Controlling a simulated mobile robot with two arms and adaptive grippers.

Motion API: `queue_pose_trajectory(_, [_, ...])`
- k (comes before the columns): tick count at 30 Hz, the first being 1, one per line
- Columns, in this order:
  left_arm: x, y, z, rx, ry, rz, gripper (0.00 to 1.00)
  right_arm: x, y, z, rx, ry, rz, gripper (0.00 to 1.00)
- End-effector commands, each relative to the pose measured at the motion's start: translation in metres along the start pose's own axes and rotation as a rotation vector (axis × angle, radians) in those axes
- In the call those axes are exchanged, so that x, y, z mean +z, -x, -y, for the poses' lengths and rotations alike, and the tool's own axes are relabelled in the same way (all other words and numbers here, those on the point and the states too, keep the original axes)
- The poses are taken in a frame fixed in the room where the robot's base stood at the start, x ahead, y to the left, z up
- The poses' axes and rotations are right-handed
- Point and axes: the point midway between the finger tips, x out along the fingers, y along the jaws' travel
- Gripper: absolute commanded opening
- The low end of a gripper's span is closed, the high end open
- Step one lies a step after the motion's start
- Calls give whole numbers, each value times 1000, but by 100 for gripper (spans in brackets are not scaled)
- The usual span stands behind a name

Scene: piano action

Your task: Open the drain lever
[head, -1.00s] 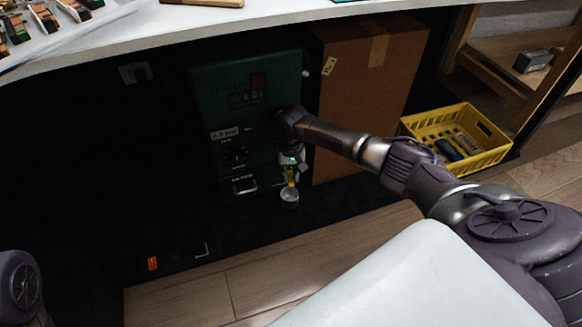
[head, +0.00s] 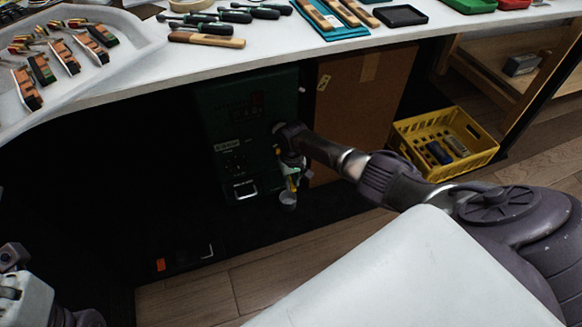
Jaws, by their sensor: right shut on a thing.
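A dark green machine (head: 228,120) stands in the shade under the bench, with a switch and dials on its front. At its lower right is a small yellow drain lever (head: 293,183), mostly hidden by my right gripper. My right gripper (head: 292,175) is at the lever, shut on it; its fingers are small and dark here. A small light-coloured cup-like piece (head: 287,200) shows just below. Part of what looks like my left gripper (head: 14,258) is at the lower left edge, far from the machine; its fingers cannot be made out.
A cardboard box (head: 350,125) stands right beside the machine. A yellow crate (head: 482,160) with several items is on the floor to the right. The white bench top (head: 270,60) overhangs the machine and carries tools and trays. Bare wood floor (head: 240,290) lies in front.

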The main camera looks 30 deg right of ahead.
Motion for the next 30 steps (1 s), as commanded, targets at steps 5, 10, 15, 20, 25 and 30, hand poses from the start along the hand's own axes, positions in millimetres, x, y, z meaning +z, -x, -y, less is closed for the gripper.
queue_pose_trajectory(5, [0,0,0,0,0,-1,0,8,-6,2,0,4,21,40])
queue_pose_trajectory(10, [0,0,0,0,0,-1,0,6,-4,1,1,2,16,45])
queue_pose_trajectory(15, [0,0,0,1,0,1,0,5,-3,0,1,1,13,45])
queue_pose_trajectory(20, [0,0,0,1,0,1,0,4,9,1,-1,2,10,45])
queue_pose_trajectory(25, [0,0,0,1,0,0,0,3,40,0,0,3,9,45])
queue_pose_trajectory(30, [0,0,0,0,0,0,0,4,77,1,0,2,10,45])
